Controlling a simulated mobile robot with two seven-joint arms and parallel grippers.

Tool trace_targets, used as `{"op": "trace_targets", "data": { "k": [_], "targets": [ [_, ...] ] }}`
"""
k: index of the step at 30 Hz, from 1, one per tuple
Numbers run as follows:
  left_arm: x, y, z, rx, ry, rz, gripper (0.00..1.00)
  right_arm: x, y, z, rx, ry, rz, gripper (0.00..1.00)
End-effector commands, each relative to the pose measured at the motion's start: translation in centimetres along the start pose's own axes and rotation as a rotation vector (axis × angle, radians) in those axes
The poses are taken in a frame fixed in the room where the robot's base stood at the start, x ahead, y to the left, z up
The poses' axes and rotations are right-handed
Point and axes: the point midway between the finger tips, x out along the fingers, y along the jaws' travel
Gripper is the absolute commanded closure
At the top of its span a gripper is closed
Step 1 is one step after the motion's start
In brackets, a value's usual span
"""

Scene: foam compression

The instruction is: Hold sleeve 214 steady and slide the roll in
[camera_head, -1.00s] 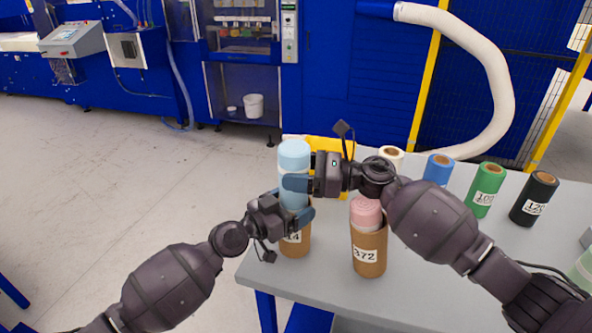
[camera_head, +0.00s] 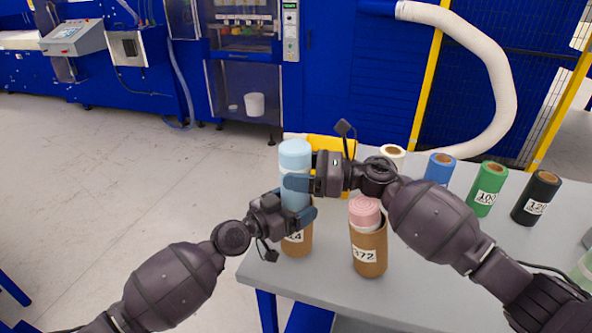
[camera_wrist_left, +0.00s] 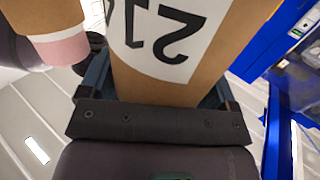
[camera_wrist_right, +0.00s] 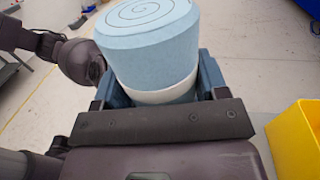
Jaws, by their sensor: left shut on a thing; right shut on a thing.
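Sleeve 214 (camera_head: 298,246) is a brown cardboard tube with a white number label, upright at the table's left front corner. My left gripper (camera_head: 302,218) is shut on the sleeve, which also fills the left wrist view (camera_wrist_left: 235,40). A light blue foam roll (camera_head: 294,160) with a white band stands upright above the sleeve, in line with it. My right gripper (camera_head: 308,185) is shut on the roll near its band; its spiral top shows in the right wrist view (camera_wrist_right: 150,45). My left fingers hide the sleeve's rim, so I cannot tell how deep the roll sits.
Sleeve 372 (camera_head: 370,257) stands close on the right with a pink roll (camera_head: 364,211) sticking out of it. A yellow bin (camera_head: 325,143) is behind my right gripper.

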Motion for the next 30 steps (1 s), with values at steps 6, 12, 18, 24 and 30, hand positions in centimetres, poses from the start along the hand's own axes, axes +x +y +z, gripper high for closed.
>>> {"op": "trace_targets", "data": {
  "k": [6, 12, 18, 24, 30],
  "targets": [
    [0.1, 0.2, 0.2, -0.001, 0.002, 0.003, 0.42, -0.1, 0.4, -1.9, 0.035, 0.024, -0.003, 0.80],
    [0.0, 0.0, 0.2, 0.000, 0.001, 0.000, 0.42, -0.2, 0.4, -1.0, 0.037, 0.024, -0.003, 0.80],
    [0.0, -0.1, 0.1, 0.001, 0.000, -0.002, 0.42, -0.2, 0.4, 0.0, 0.037, 0.022, -0.002, 0.80],
    [-0.1, -0.2, 0.1, 0.002, -0.002, -0.003, 0.42, -0.2, 0.3, 1.1, 0.033, 0.019, -0.002, 0.80],
    [-0.1, -0.2, 0.1, 0.003, -0.003, -0.004, 0.42, -0.2, 0.2, 2.2, 0.030, 0.018, -0.001, 0.80]
  ]
}}
